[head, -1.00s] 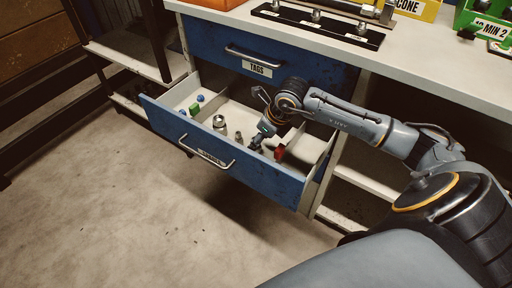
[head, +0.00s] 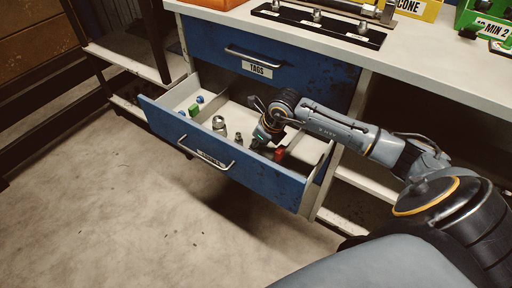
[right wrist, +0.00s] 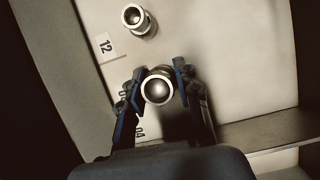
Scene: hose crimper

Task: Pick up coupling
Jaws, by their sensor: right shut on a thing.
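The open drawer (head: 228,174) holds metal couplings. My right gripper (head: 260,141) reaches down into it, and in the right wrist view the gripper (right wrist: 155,92) is shut on a round metal coupling (right wrist: 158,87), seen end-on between the fingers. The fingers hide this coupling in the head view. Another coupling (right wrist: 138,20) stands apart from it beside a label reading 12. In the head view a larger coupling (head: 219,124) and a small one (head: 238,138) stand left of the gripper. My left gripper is out of view.
A red piece (head: 279,154) lies right of the gripper, near the drawer front. Green and blue pieces (head: 194,109) lie at the drawer's left end. The closed TAGS drawer (head: 262,60) and the bench top (head: 440,75) are above.

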